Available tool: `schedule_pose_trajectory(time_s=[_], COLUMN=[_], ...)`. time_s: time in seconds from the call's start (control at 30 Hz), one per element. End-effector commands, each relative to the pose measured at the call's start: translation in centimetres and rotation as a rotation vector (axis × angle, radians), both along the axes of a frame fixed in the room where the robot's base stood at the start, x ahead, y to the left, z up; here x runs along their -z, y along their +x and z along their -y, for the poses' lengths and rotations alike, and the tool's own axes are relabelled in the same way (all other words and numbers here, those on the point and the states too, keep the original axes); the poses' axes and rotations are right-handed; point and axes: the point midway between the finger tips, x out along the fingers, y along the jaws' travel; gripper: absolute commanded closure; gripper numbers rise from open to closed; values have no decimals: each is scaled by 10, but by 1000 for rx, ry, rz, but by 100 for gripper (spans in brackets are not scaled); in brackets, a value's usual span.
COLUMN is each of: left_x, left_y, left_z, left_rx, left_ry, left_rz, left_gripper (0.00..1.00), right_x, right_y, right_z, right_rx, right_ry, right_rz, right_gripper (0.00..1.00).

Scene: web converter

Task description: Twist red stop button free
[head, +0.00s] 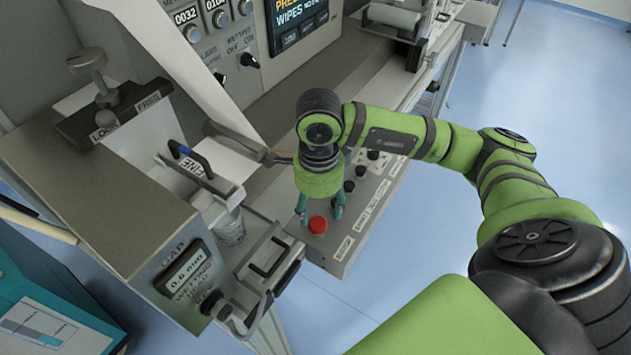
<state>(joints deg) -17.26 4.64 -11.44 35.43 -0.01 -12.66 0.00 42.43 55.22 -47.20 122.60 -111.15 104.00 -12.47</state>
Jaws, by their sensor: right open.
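The red stop button (317,226) sits at the near end of a grey control panel (338,243). It stands upright on the panel face. My right gripper (320,215) points down over the button, its teal fingers open, one to the left and one to the right of it. I cannot tell whether either finger touches the button. My left gripper is not in view.
Several black knobs (349,186) line the panel behind the gripper. A grey machine housing with a gap display (186,268) stands at the left. A metal bracket (268,262) lies close left of the panel. Blue floor is clear at the right.

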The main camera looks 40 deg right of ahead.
Motion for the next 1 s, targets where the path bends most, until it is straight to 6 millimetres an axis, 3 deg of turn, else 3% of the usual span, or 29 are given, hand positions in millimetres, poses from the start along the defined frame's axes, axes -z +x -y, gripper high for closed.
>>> schedule_pose_trajectory(time_s=[0.3,0.67,0.8,1.0], left_x=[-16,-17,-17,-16], left_y=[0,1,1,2], left_z=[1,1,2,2], left_rx=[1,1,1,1], left_ry=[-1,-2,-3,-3], left_rz=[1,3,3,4], left_gripper=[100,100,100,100], right_x=[42,50,50,50], right_y=[-1,0,0,0], right_z=[-1,-1,-2,-2], right_rx=[-1,-2,-2,-1], right_ry=[3,4,4,5], right_rz=[-3,0,0,0], right_gripper=[39,39,95,95])
